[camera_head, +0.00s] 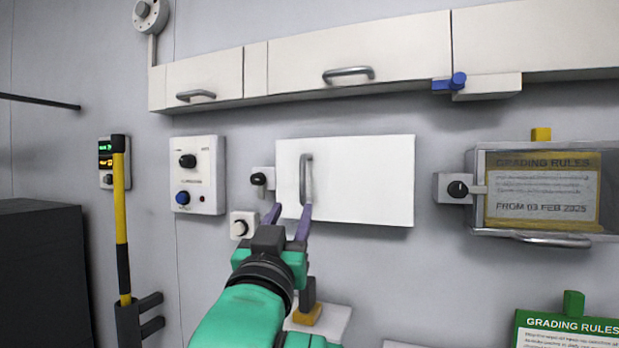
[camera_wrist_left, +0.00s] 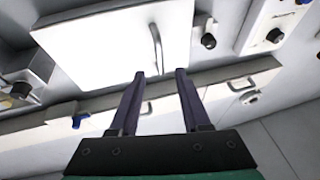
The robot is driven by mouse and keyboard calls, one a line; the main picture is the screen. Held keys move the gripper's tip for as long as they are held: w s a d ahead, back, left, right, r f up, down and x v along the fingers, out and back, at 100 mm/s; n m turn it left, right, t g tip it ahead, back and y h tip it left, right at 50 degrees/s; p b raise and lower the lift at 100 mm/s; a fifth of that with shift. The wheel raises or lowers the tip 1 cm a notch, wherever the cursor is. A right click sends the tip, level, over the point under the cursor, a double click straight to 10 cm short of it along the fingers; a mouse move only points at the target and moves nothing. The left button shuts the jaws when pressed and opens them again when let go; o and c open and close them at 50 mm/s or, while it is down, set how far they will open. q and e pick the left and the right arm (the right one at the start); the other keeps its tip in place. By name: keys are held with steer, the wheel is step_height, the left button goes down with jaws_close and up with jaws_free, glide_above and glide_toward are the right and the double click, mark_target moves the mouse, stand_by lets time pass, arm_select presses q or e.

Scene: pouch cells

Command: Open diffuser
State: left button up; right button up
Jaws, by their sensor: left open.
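A white rectangular panel (camera_head: 365,182) on the wall, which I take to be the diffuser, has a grey vertical bar handle (camera_head: 306,180) near its left edge. The panel lies flat along the wall and looks closed. My left gripper (camera_head: 290,212) is open and empty, its purple fingers pointing at the panel just below the handle. In the left wrist view the panel (camera_wrist_left: 95,45) is at the top, and the handle (camera_wrist_left: 155,46) ends near the gap between the fingertips (camera_wrist_left: 160,73). Contact cannot be told. My right gripper is out of view.
A black knob (camera_head: 258,179) sits left of the panel, with another knob box (camera_head: 240,226) below it. White cabinets (camera_head: 360,62) run above. A clear-fronted box with a notice (camera_head: 540,190) is at right. A yellow-black pole (camera_head: 121,200) stands at left.

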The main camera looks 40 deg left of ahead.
mark_target(302, 173)
arm_select(q)
steer(key=w+a+r+p, duration=0.1)
steer(key=w+r+p, duration=0.1)
steer(key=w+a+r+p, duration=0.1)
steer(key=w+r+p, duration=0.1)
steer(key=w+a+r+p, duration=0.2)
steer(key=shift+w, duration=0.35)
steer(key=x, duration=0.1)
steer(key=p+x, duration=0.1)
steer(key=shift+w+a+f, duration=0.15)
steer(key=shift+w, duration=0.25)
steer(key=shift+s+t, duration=0.25)
steer(key=shift+t, duration=0.05)
steer(key=shift+s+d+r, duration=0.25)
steer(key=shift+d+r, duration=0.05)
steer(key=shift+d, duration=0.05)
steer(key=shift+w+a+f, duration=0.1)
steer(key=shift+w+f, duration=0.05)
steer(key=shift+w, duration=0.1)
steer(key=c, duration=0.3)
steer(key=shift+w+a+f, duration=0.15)
steer(key=shift+w, duration=0.05)
jaws_close()
steer(key=shift+s, duration=0.1)
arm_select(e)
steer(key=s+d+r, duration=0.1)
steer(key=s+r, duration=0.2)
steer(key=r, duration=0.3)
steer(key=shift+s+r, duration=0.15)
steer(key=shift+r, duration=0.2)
